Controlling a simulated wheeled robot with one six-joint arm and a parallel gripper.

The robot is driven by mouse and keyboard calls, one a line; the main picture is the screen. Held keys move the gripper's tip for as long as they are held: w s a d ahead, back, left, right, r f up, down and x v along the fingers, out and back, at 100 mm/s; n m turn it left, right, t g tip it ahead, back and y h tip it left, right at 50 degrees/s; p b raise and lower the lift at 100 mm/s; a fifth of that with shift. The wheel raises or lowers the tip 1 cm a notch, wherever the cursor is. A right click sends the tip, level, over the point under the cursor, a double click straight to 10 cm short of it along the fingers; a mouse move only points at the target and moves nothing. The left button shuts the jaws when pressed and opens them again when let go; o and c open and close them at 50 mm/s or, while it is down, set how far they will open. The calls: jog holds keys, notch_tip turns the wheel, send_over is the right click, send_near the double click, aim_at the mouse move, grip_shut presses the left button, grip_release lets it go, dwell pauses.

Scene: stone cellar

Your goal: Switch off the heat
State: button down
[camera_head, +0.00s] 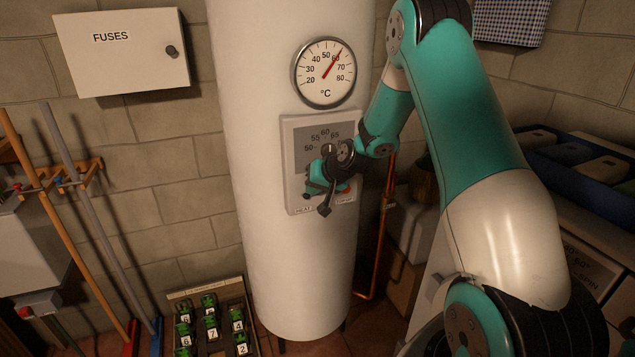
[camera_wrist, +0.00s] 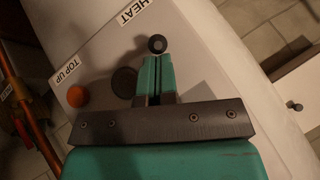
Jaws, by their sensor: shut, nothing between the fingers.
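A control panel (camera_head: 296,140) with a temperature scale is fixed to the white tank. Its HEAT label (camera_head: 304,210) is at the lower left; the label also shows in the wrist view (camera_wrist: 138,10). My gripper (camera_head: 314,188) is shut and empty, low in front of the panel, and hides part of it. In the wrist view my fingertips (camera_wrist: 156,58) are right at a dark round tip (camera_wrist: 157,44) near HEAT, apparently the switch lever. I cannot tell whether they touch. An orange button (camera_wrist: 77,96) is by the TOP UP label (camera_wrist: 68,68); a dark disc (camera_wrist: 124,82) is beside it.
A round gauge (camera_head: 324,73) above the panel reads about 60 °C. A fuse box (camera_head: 122,52) hangs at left, with broom handles (camera_head: 75,220) below. A crate of numbered green items (camera_head: 211,318) stands on the floor. A copper pipe (camera_head: 381,235) runs right of the tank.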

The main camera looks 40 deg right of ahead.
jog(key=shift+s+f+b, duration=0.1)
jog(key=shift+f+b, duration=0.15)
jog(key=shift+b, duration=0.55)
jog(key=shift+s+a+f+t+b, duration=0.1)
jog(key=shift+s+f+t+b, duration=0.2)
jog(key=shift+t+b, duration=1.3)
jog(key=f+t+b, duration=0.1)
jog(key=b, duration=0.5)
jog(key=s+n+b, duration=0.1)
jog(key=b, duration=0.5)
jog(key=shift+a+f+t+h+b, duration=0.15)
jog(key=shift+f+t+h+b, duration=0.15)
jog(key=shift+f+t, duration=0.1)
jog(key=t+b, duration=0.1)
jog(key=b, duration=0.5)
jog(key=shift+s+f+n+t+b, duration=0.1)
jog(key=shift+f+n+t+b, duration=0.2)
jog(key=shift+t+b, duration=0.1)
jog(key=shift+a+f+n+t+b, duration=0.1)
jog(key=shift+f+n+t+b, duration=0.4)
jog(key=shift+b, duration=2.2)
jog(key=shift+d+f+m+t+b, duration=0.1)
jog(key=shift+t+b, duration=0.8)
jog(key=shift+b, duration=1.8)
jog(key=shift+a+f+n+t+b, duration=0.1)
jog(key=shift+f+n+t+b, duration=0.4)
jog(key=shift+b, duration=2.2)
jog(key=shift+s+r, duration=0.15)
